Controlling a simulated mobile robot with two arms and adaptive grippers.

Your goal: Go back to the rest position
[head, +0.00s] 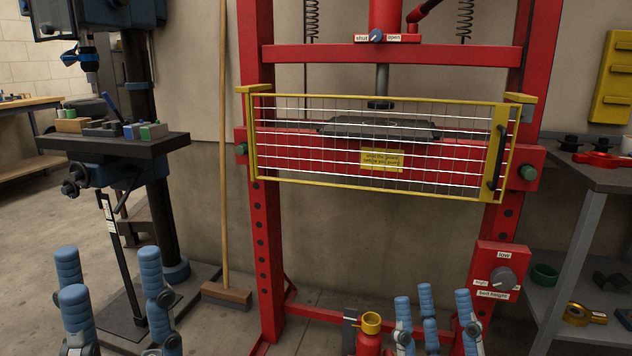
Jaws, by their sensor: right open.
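My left gripper (112,285) is at the lower left, with its blue fingers pointing up and spread apart. It is open, and nothing shows between the fingers. My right gripper (434,310) is at the bottom, right of the middle, also with blue fingers up and apart. It is open and I see nothing held in it. The palms and most of both arms are cut off by the lower edge.
A red press frame (262,220) with a closed yellow-rimmed mesh guard (380,190) stands ahead. A red control box (502,262) and a red bottle-like part with a yellow top (370,323) are near my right gripper. A drill press table (110,146), a broom (226,293) and a grey bench (590,172) flank it.

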